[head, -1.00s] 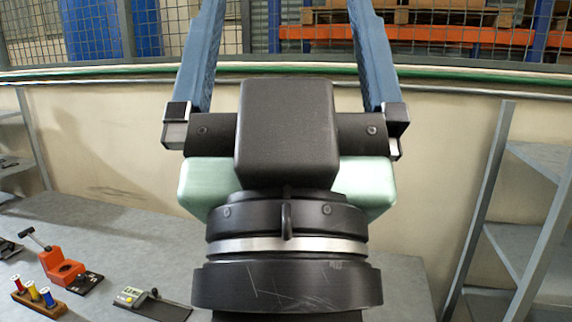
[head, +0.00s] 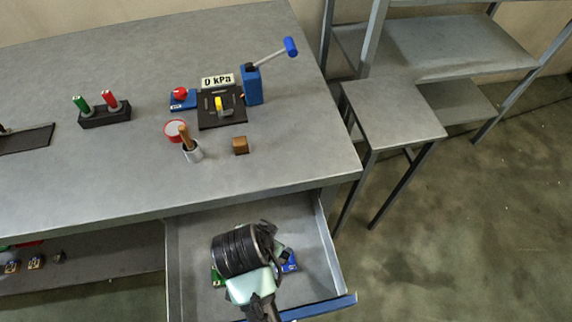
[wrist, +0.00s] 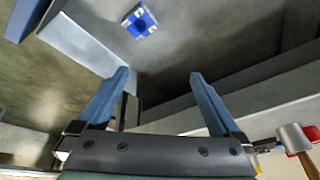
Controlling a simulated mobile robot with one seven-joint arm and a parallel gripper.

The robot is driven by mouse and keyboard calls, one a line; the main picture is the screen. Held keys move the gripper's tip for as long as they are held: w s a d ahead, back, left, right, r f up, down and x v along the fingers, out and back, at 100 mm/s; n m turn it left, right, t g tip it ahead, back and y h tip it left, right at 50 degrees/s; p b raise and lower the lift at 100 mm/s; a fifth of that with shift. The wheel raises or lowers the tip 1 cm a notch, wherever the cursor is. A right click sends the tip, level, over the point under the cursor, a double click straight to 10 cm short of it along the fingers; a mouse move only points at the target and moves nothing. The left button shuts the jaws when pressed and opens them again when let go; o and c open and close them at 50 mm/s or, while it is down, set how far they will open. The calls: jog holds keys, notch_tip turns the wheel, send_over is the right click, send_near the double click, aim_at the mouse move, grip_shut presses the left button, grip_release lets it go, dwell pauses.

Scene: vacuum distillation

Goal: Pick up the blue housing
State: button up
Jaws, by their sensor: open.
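A small blue housing (wrist: 140,20) with pale corners lies in the open drawer, near the top of the wrist view. In the head view a blue piece (head: 290,262) shows in the drawer beside my wrist, partly covered by it. My gripper (wrist: 160,74) is open and empty, its two blue fingers wide apart. The housing lies beyond the fingertips, apart from them, between their lines. In the head view my black wrist and pale green hand part are over the drawer, and the fingers cannot be made out.
The open drawer (head: 332,262) has raised walls around the housing. Above it, the bench (head: 110,185) bears a gauge reading 0 kPa (head: 218,81), a blue pump block with lever (head: 251,86), a red dish (head: 174,130) and a brown block (head: 240,145). A green piece (head: 216,279) lies in the drawer.

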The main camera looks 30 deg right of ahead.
jog(key=s+f+g, duration=0.1)
jog(key=s+f, duration=0.3)
jog(key=b, duration=0.2)
send_over(281, 268)
jog(key=shift+m+g, duration=0.3)
notch_tip(281, 268, down, 6)
jog(key=shift+f, duration=0.25)
jog(key=shift+x, duration=2.95)
jog(key=shift+w, duration=0.2)
jog(key=shift+a, duration=0.1)
grip_shut()
